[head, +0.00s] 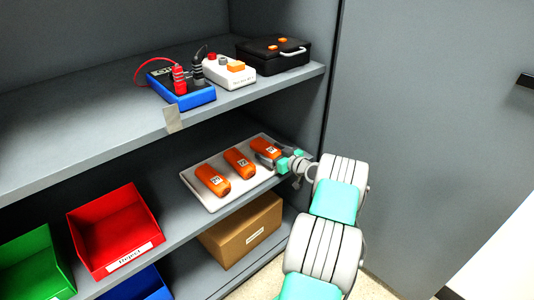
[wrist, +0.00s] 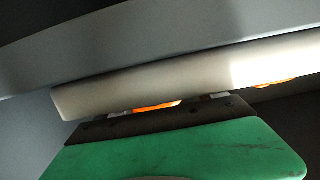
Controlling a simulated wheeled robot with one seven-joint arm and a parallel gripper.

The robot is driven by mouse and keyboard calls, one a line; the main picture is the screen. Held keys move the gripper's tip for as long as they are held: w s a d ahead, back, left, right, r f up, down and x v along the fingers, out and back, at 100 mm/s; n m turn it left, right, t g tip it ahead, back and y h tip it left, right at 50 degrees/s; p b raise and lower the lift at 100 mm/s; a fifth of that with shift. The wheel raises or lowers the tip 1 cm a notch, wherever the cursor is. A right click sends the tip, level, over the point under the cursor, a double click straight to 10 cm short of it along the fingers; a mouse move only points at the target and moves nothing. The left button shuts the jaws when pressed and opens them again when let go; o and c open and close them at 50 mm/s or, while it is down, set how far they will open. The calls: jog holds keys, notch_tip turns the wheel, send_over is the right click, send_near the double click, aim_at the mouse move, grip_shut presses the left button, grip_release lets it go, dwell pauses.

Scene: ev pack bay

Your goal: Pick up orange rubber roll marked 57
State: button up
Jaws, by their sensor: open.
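Three orange rolls lie in a row on a white tray (head: 243,188) on the middle shelf: a left one (head: 211,180), a middle one (head: 239,163) and a right one (head: 264,147). Each has a small white label, too small for me to read surely, so I cannot tell which is 57. My gripper (head: 277,157) is open at the right roll's near end and partly hides it; contact is unclear.
The upper shelf (head: 110,125) hangs above the tray and carries a blue meter (head: 190,97), a white box with buttons (head: 228,71) and a black case (head: 272,58). A red bin (head: 115,225) stands left; a cardboard box (head: 240,232) sits below. The cabinet's side wall is close right.

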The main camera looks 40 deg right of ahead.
jog(key=shift+c, duration=0.4)
jog(key=c, duration=1.7)
